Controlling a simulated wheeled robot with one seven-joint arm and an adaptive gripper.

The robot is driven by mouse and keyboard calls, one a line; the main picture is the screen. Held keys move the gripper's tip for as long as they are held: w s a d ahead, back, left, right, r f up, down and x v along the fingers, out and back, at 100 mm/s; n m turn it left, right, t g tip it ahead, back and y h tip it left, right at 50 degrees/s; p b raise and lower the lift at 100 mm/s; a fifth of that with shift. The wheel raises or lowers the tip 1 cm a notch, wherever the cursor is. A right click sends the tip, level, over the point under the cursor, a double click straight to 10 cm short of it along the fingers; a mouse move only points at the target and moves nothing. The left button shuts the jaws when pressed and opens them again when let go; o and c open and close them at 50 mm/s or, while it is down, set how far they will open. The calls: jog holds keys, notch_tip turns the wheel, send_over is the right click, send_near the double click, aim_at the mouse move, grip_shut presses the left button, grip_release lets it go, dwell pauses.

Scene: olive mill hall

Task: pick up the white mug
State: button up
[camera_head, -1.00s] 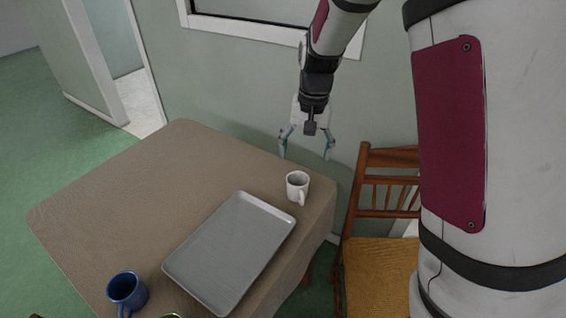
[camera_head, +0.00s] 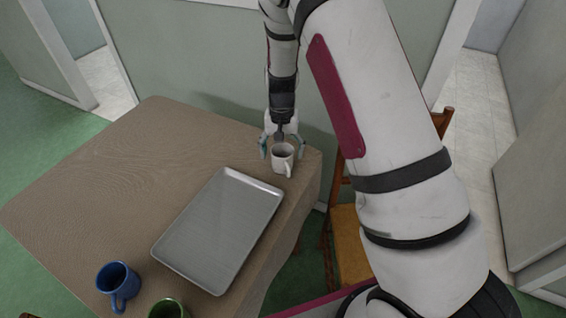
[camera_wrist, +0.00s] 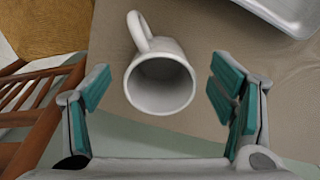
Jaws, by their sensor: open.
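The white mug (camera_head: 283,158) stands upright near the far right corner of the cloth-covered table (camera_head: 130,170), its handle toward the near right side. In the wrist view the mug (camera_wrist: 160,82) shows its open mouth, with the handle at its upper left. My gripper (camera_head: 282,148) is open at the mug's far side, low over the table. In the wrist view its teal-padded fingers (camera_wrist: 160,100) stand apart to the left and right of the mug, with gaps on both sides. I see no finger touching it.
A grey metal tray (camera_head: 219,230) lies close to the mug on the near left. A blue mug (camera_head: 118,284) and a green mug (camera_head: 168,309) stand at the table's near side. A wooden chair (camera_head: 346,235) stands right of the table. The table's left part is clear.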

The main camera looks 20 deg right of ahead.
aim_at(282, 161)
jog(key=shift+w+d+f, duration=0.1)
jog(key=shift+w+f, duration=0.1)
jog(key=shift+f, duration=1.15)
jog(key=shift+w+d+f, duration=0.1)
jog(key=shift+w+f, duration=0.05)
jog(key=shift+f, duration=1.15)
jog(key=c, duration=1.4)
